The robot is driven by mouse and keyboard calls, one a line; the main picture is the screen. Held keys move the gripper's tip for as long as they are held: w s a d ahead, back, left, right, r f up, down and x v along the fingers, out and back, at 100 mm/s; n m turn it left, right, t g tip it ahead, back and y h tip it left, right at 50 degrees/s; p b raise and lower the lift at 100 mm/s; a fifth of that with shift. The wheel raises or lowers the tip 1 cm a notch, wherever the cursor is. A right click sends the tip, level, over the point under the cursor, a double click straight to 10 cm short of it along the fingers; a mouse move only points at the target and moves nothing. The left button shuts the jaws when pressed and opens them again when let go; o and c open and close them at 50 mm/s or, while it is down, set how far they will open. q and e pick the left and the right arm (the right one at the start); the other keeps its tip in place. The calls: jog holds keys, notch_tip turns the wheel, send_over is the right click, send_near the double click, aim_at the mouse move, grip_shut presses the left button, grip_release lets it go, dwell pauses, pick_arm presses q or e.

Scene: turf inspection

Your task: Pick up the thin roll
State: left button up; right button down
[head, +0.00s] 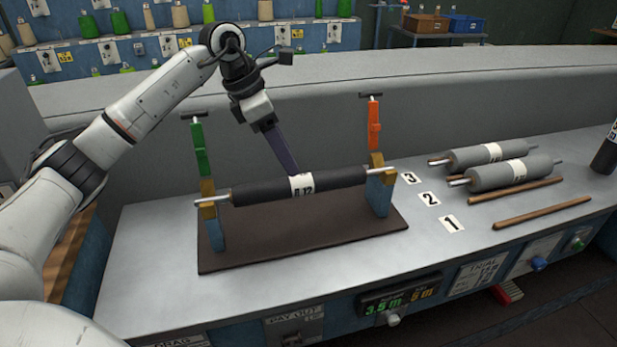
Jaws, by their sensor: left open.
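A long dark roll (262,190) with a white label reading about "R 12" rests across two stand posts over a dark mat (300,240). It looks slimmer than two grey rolls, the far one (478,155) and the near one (507,173), lying at the right. No roll is marked as thin. My left gripper (294,168) is open and points down, its dark finger ending at the upper edge of the dark roll's label. I cannot tell whether it touches. The second finger is hidden.
A green clamp (198,148) and an orange clamp (374,125) stand upright at the dark roll's ends. Number cards, two brown rods (541,212) and a dark upright cylinder (606,155) lie or stand to the right. The bench front edge carries controls. A grey wall runs behind.

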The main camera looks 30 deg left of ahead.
aim_at(297, 177)
pick_arm(q)
jog(key=shift+x, duration=1.1)
jog(key=shift+s+d+f, duration=0.1)
jog(key=shift+d+f, duration=0.05)
jog(key=shift+f, duration=0.15)
jog(key=p+x, duration=0.1)
jog(key=x, duration=0.4)
pick_arm(e)
jog(key=shift+s+r, duration=0.2)
jog(key=shift+s, duration=0.5)
pick_arm(q)
jog(key=shift+c, duration=0.4)
grip_shut()
jog(key=shift+r, duration=0.1)
pick_arm(e)
jog(key=shift+s+f, duration=0.15)
jog(key=shift+s, duration=0.05)
